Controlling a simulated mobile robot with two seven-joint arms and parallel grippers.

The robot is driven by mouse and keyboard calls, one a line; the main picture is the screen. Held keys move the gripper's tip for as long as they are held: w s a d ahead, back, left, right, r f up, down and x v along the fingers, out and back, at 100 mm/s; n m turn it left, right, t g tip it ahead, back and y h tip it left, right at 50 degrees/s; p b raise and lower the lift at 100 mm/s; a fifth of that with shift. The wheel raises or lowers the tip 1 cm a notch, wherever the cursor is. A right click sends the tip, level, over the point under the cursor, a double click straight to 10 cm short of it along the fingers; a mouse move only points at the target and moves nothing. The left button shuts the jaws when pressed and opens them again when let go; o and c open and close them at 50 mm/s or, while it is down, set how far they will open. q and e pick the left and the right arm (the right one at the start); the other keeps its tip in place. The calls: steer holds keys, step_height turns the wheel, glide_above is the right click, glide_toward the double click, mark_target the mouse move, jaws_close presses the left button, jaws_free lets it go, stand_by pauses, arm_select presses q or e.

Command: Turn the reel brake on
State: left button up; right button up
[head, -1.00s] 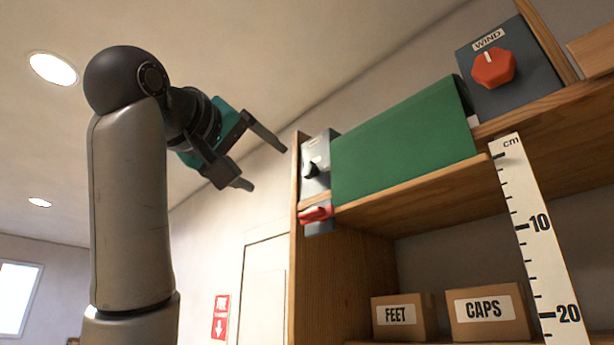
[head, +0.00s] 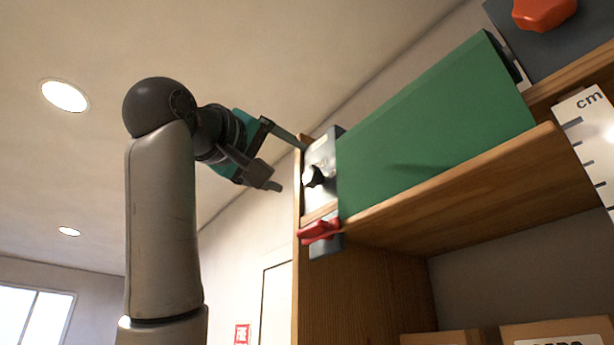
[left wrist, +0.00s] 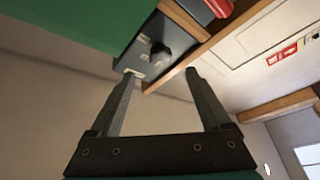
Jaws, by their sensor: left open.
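A grey panel (head: 322,205) with a dark knob (head: 314,177) sits at the left end of the shelf. A red handle (head: 319,230) is on a grey mount just below it. No brake label is readable, so I cannot tell which control is the reel brake. My left gripper (head: 290,167) is open and empty, just left of the knob. In the left wrist view my left gripper's fingertips (left wrist: 161,74) are spread below the knob (left wrist: 160,51), apart from it. The red handle (left wrist: 219,6) shows at the top edge there. My right gripper is not in view.
A large green box (head: 430,135) fills the shelf right of the panel. The wooden shelf board (head: 470,205) runs below it. A red knob (head: 543,10) and a centimetre ruler (head: 590,135) are at the right. Open air lies left of the shelf.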

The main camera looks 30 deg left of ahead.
mark_target(309, 176)
arm_select(q)
steer(key=p+x, duration=0.2)
steer(key=x, duration=0.4)
steer(key=shift+w+r+p, duration=0.15)
steer(key=shift+w+p, duration=0.1)
steer(key=shift+p, duration=0.1)
steer(key=shift+p+x, duration=0.3)
steer(key=shift+x, duration=0.45)
steer(key=shift+w, duration=0.1)
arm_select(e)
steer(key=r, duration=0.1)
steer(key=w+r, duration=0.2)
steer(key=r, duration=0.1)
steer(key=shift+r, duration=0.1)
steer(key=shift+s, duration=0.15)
arm_select(q)
steer(key=shift+c, duration=0.6)
jaws_close()
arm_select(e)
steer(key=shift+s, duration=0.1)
